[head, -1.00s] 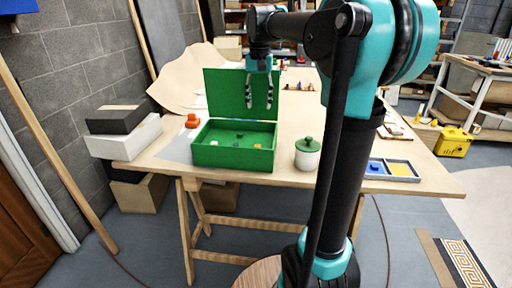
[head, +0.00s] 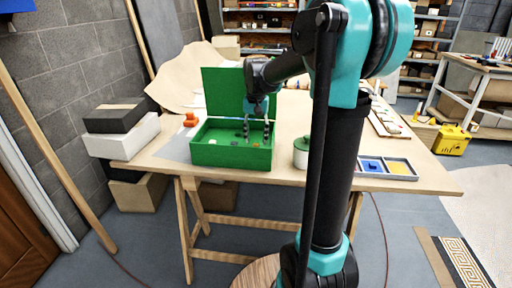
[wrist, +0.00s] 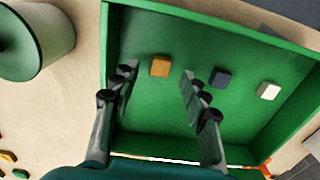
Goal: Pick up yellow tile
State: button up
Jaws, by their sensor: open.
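An amber-yellow tile (wrist: 160,66) lies flat on the floor of the open green box (wrist: 150,18). A dark blue-grey tile (wrist: 220,78) and a white tile (wrist: 268,90) lie in a row beside it. My gripper (head: 256,138) is open and empty, pointing down into the box. In the wrist view its two fingers (wrist: 160,74) stand on either side of the yellow tile, apart from it; their exact height above the floor cannot be told.
The box's raised lid (head: 222,92) stands behind my gripper. A white jar with a green lid (head: 300,154) stands just right of the box. A divided tray (head: 385,167) with blue and yellow pieces lies further right. An orange object (head: 190,119) sits left of the box.

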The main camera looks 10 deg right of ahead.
jog(key=shift+f, duration=0.9)
jog(key=c, duration=0.9)
jog(key=shift+c, duration=0.2)
jog(key=shift+r, duration=0.15)
